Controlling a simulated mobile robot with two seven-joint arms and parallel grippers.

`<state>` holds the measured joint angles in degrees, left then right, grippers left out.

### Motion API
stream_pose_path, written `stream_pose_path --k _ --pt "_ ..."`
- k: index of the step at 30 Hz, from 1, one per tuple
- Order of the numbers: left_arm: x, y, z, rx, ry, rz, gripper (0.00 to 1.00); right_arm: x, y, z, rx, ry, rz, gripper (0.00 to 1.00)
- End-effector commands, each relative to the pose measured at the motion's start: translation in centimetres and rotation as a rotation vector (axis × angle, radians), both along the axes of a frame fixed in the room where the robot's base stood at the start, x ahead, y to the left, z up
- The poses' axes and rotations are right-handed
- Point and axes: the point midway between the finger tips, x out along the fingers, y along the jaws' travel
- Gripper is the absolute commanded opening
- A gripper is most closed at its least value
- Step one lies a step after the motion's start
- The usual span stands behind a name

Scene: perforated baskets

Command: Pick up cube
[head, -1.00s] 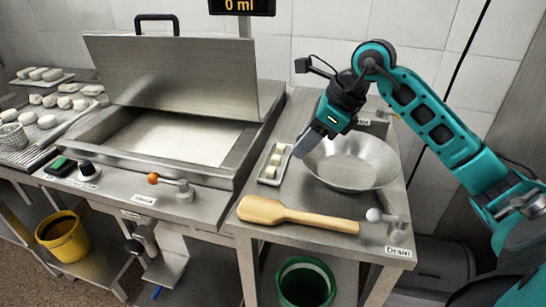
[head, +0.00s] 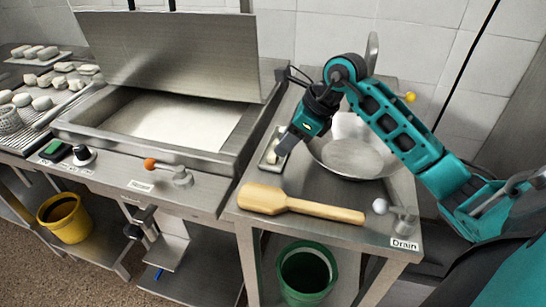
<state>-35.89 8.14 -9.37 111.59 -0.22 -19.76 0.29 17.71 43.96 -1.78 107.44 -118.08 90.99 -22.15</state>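A small metal tray (head: 264,166) lies on the steel side table, left of the metal bowl. In it I see a pale cube (head: 269,157), partly covered by my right gripper (head: 281,151). The gripper points down and left over the tray, with its tips close to the cube. Whether the fingers are open, shut or touching the cube is too small to tell. Other cubes that may be in the tray are hidden behind the gripper. My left gripper is not in view.
A large metal bowl (head: 350,158) stands right of the tray, close to the gripper. A wooden paddle (head: 300,205) lies along the table's front. The vat (head: 165,125) with its raised lid stands left. A drain lever (head: 398,213) is at the front right corner.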

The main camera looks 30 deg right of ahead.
Motion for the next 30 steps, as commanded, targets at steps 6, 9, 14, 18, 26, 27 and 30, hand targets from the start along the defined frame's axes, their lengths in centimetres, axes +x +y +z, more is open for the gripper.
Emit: stream_pose_path --k 6,9,14,18,26,27,30 --pt "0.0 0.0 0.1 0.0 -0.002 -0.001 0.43 1.4 1.3 -2.6 0.006 0.002 0.0 0.31" --pt "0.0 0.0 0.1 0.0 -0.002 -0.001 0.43 1.8 1.5 -3.4 0.003 0.001 0.001 0.31" --pt "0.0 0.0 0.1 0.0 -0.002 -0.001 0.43 1.9 1.5 -3.6 0.001 0.001 0.0 0.31" --pt "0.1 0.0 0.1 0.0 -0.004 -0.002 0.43 1.9 1.5 -3.6 0.001 0.001 0.0 0.28" --pt "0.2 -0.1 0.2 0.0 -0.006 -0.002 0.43 1.8 1.5 -3.6 0.001 0.001 0.0 0.03" --pt "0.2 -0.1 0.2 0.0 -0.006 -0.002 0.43 1.8 1.5 -3.6 0.001 0.001 0.0 0.0" --pt "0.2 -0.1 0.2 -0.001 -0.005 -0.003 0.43 1.8 1.5 -3.6 0.001 0.001 0.0 0.0"
